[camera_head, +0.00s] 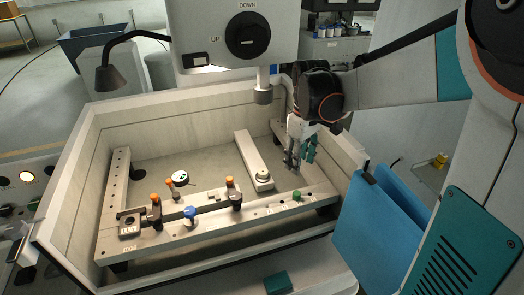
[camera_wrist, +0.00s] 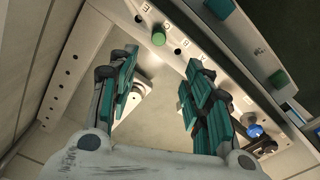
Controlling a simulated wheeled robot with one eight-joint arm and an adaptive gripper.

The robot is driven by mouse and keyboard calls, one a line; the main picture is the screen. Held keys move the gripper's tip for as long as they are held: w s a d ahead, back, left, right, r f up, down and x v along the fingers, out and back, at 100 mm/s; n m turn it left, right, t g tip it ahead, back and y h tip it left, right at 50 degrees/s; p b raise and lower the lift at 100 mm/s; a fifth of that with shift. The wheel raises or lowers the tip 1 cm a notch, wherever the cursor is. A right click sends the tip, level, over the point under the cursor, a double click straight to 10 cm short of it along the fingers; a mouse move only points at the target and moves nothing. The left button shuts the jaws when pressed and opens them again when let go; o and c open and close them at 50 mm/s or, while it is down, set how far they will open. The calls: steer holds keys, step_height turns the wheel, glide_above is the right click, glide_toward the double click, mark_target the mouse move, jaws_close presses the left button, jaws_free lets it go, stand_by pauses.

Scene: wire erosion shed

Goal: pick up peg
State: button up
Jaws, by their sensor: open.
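A short green peg (camera_head: 296,196) stands upright near the right end of the long pale front bar (camera_head: 250,212). In the wrist view the green peg (camera_wrist: 158,37) stands in the bar beside a row of holes and engraved letters. My gripper (camera_head: 299,163) is above the tank's right side, behind and above the peg. In the wrist view my gripper (camera_wrist: 160,60) has its two teal-padded fingers spread wide, with nothing between them. The peg shows just beyond the fingertips and is not touched.
A middle bar (camera_head: 250,158), orange-topped clamps (camera_head: 232,184) and a blue knob (camera_head: 190,212) stand in the tank. A teal block (camera_head: 277,283) lies outside in front.

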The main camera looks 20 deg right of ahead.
mark_target(297, 193)
steer(key=f+b, duration=0.1)
steer(key=f, duration=0.3)
steer(key=f+b, duration=0.1)
steer(key=f, duration=0.4)
steer(key=f+b, duration=0.1)
steer(key=f, duration=0.4)
steer(key=shift+d+b, duration=0.25)
steer(key=shift+b, duration=0.1)
steer(key=c, duration=1)
